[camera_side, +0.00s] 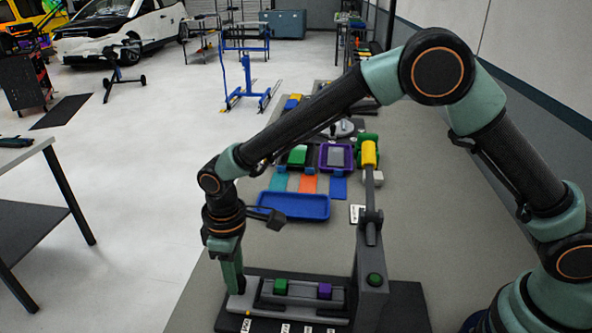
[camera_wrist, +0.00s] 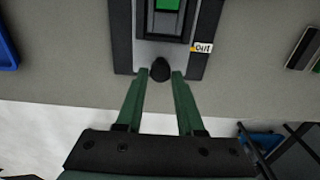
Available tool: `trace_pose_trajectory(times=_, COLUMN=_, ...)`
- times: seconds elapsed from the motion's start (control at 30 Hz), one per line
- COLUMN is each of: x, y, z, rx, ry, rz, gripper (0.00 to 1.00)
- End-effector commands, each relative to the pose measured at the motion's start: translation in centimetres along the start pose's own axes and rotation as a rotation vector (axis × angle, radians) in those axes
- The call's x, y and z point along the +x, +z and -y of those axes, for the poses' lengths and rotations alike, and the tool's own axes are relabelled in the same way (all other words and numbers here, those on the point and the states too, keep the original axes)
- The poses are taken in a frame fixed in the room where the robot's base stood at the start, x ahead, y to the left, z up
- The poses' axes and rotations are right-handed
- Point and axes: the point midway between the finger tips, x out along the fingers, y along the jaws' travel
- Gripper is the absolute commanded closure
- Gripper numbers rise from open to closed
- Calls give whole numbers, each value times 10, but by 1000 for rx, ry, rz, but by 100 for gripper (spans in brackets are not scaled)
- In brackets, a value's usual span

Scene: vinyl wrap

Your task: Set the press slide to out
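The press slide (camera_side: 300,300) is a grey tray in a dark base, with a green block (camera_side: 281,286) and a purple block (camera_side: 325,290) on it. Its small black knob (camera_wrist: 160,69) is at the outer end, close to the white "out" label (camera_wrist: 202,48). My gripper (camera_wrist: 159,74) points down there, with its two green fingers apart, one on each side of the knob. Narrow gaps seem to show between fingers and knob. In the side view my gripper (camera_side: 236,290) is at the slide's left end and hides the knob.
The press frame (camera_side: 370,275) with a green button (camera_side: 375,279) and a yellow-handled lever (camera_side: 369,155) stands at the slide's right end. Behind are a blue tray (camera_side: 293,206) and coloured sheets (camera_side: 308,184). The bench's left edge is close to my gripper.

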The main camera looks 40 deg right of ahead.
Motion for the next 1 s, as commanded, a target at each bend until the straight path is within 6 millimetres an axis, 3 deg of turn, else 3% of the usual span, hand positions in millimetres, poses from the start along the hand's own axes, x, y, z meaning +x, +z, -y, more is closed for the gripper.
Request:
trace_pose_trajectory(times=0.47, x=-6, y=1, z=0, rx=0, ry=0, rz=2, gripper=38)
trace_pose_trajectory(times=1.0, x=-102, y=0, z=0, rx=-1, ry=0, rz=0, gripper=38)
